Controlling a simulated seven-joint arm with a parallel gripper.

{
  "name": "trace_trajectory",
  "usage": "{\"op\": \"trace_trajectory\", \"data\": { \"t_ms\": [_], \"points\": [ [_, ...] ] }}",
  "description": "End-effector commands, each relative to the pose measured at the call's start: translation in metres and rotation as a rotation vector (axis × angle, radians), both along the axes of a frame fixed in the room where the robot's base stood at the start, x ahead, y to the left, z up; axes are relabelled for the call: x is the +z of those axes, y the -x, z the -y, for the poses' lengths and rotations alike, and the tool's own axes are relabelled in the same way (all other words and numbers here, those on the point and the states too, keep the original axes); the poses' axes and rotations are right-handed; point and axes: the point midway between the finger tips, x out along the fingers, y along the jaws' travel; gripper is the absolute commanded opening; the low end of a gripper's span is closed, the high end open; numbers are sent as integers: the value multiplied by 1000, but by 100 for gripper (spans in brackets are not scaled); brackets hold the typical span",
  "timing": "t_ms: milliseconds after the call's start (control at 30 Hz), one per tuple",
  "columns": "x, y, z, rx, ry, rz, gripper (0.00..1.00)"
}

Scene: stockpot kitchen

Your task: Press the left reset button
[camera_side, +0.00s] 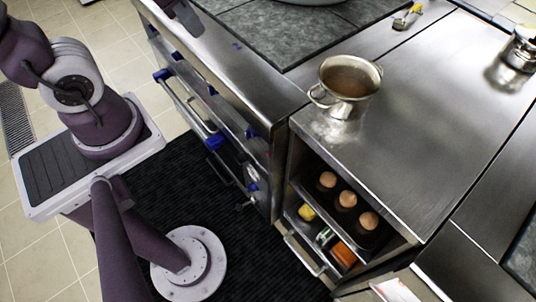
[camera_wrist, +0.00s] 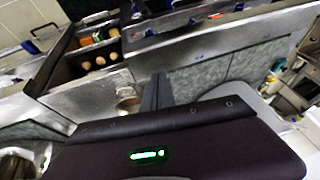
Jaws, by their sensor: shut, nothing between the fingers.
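The steel stove front (camera_side: 225,90) carries several blue knobs, among them one at its upper left (camera_side: 162,75). They also show small at the top of the wrist view (camera_wrist: 192,20). I cannot make out which part is the left reset button; it is too small or hidden. My gripper (camera_wrist: 157,88) shows in the wrist view as dark fingers close together, shut and empty. The fingers appear over the grey cooktop (camera_wrist: 200,80), beside the pot, with no visible contact.
A steel pot (camera_side: 348,85) stands on the counter (camera_side: 420,120) right of the stove. Below it, an open shelf holds eggs (camera_side: 346,199) and some food items. A yellow-handled utensil (camera_side: 408,16) lies at the back. A metal jar (camera_side: 522,48) stands at far right.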

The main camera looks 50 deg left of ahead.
Motion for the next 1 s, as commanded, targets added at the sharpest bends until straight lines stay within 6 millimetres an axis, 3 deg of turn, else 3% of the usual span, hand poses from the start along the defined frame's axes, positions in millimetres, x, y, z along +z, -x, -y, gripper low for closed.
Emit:
{"op": "trace_trajectory", "data": {
  "t_ms": [200,400,533,667,833,1000],
  "points": [
    [-59,-71,31,-96,-131,-61,0],
    [-140,-99,82,-201,-130,-121,0],
    [-200,-96,105,-250,-149,-178,0],
    [-262,-82,114,-290,-219,-224,0],
    [-338,-59,103,-356,-375,-227,0],
    [-412,-35,73,-491,-570,-127,0]
  ]
}}
